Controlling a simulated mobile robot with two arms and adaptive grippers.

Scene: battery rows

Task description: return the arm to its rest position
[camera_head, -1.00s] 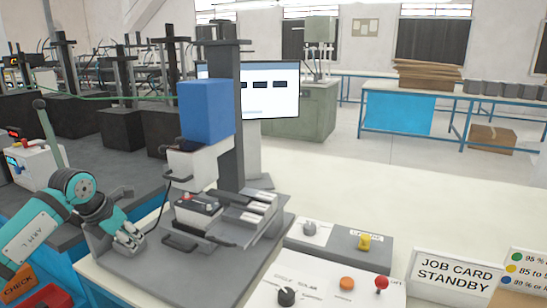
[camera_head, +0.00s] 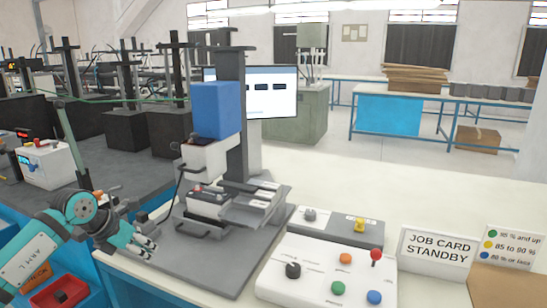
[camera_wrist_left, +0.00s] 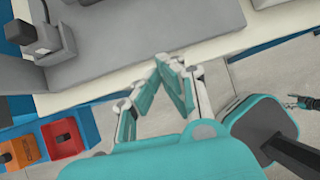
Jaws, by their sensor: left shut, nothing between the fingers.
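My left arm comes in from the lower left of the head view. My left gripper (camera_head: 150,247) is shut and empty at the front left edge of the grey fixture plate (camera_head: 215,275). In the left wrist view its teal fingers (camera_wrist_left: 172,72) meet at their tips, over the table edge. A small dark gripper-like shape (camera_wrist_left: 302,103) at the right edge of that view looks like my right gripper; its jaws are too small to read. The right arm does not show in the head view.
A battery (camera_head: 210,202) sits in the fixture under the blue press head (camera_head: 215,110). A control panel (camera_head: 328,272) and job card sign (camera_head: 437,248) stand to the right. A red bin (camera_head: 62,290) and an orange bin (camera_wrist_left: 20,153) lie low at left.

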